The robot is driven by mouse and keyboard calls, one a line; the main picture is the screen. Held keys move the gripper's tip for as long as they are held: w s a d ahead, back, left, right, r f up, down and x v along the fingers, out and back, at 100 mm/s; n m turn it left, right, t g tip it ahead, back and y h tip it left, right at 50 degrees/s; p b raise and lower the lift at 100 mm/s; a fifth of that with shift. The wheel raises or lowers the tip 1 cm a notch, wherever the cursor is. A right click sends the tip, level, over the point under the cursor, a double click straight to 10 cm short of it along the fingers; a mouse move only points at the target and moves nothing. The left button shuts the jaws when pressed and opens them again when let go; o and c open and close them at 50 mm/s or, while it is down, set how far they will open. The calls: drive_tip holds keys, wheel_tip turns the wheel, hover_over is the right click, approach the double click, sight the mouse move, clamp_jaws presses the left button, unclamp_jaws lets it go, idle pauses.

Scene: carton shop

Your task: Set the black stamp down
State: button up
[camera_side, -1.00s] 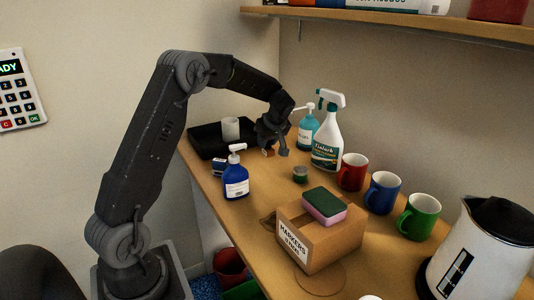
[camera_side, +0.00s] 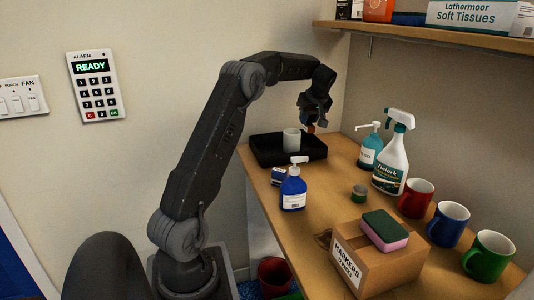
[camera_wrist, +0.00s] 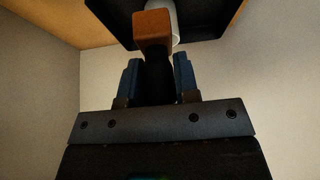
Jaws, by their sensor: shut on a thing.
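The black stamp (camera_wrist: 153,30) shows in the wrist view as a black grip with a brown block at its far end. My gripper (camera_wrist: 158,78) is shut on the dark grip, with a blue finger on each side. The stamp is clear of the bench. The fingers partly hide the grip.
The black tray (camera_side: 268,157) holds a white cup-like cylinder (camera_side: 291,139), close to the stamp. A blue pump bottle (camera_side: 293,190) stands in front. A teal bottle (camera_side: 371,150) and a spray bottle (camera_side: 391,160) stand to the right. Some bench between them is bare.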

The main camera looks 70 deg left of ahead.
drive_tip(key=s+a, duration=0.5)
drive_tip(key=a, duration=0.4)
drive_tip(key=s+a, duration=0.5)
drive_tip(key=a, duration=0.3)
wheel_tip(320, 180, down, 14)
drive_tip(key=shift+w+r, duration=0.1)
drive_tip(key=shift+r, duration=0.1)
drive_tip(key=shift+f, duration=0.45)
drive_tip(key=shift+f, duration=0.15)
drive_tip(key=o, duration=0.9)
drive_tip(key=shift+o, duration=0.2)
